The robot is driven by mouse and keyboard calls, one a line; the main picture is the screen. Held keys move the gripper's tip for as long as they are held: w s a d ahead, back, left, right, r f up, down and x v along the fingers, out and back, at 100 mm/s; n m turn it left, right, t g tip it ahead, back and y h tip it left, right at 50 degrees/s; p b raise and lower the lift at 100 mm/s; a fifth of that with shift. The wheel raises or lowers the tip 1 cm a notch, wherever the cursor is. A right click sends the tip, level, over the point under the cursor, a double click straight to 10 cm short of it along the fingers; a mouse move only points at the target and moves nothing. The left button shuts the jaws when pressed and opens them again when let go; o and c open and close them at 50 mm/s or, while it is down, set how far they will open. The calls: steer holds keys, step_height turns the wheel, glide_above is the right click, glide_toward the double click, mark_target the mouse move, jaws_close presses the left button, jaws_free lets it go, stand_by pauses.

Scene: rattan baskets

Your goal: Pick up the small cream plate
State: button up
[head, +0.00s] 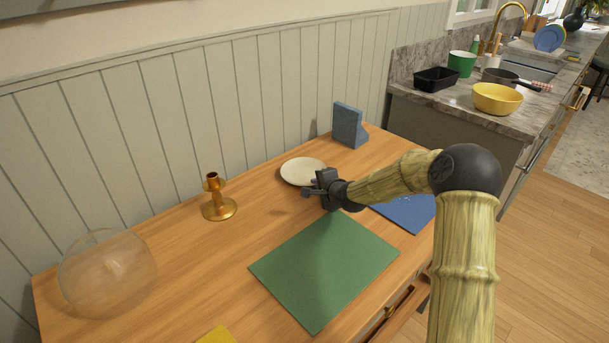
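The small cream plate (300,171) lies flat on the wooden table (215,260), toward the back near the panelled wall. My gripper (308,190) is at the plate's near right edge in the head view and covers a small part of it. I cannot tell whether it touches the plate or hovers above it. The fingers are small and dark, and their opening is not clear from here.
A blue bookend (348,125) stands behind the plate. A brass candlestick (217,197) and a clear glass bowl (106,273) stand to the left. A green mat (325,268) and a blue mat (408,212) lie flat in front. A yellow item (216,336) shows at the bottom.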

stand_by(0.4)
jaws_close()
steer(key=shift+r, duration=0.15)
step_height(320, 180, up, 10)
steer(key=shift+p, duration=0.35)
stand_by(0.5)
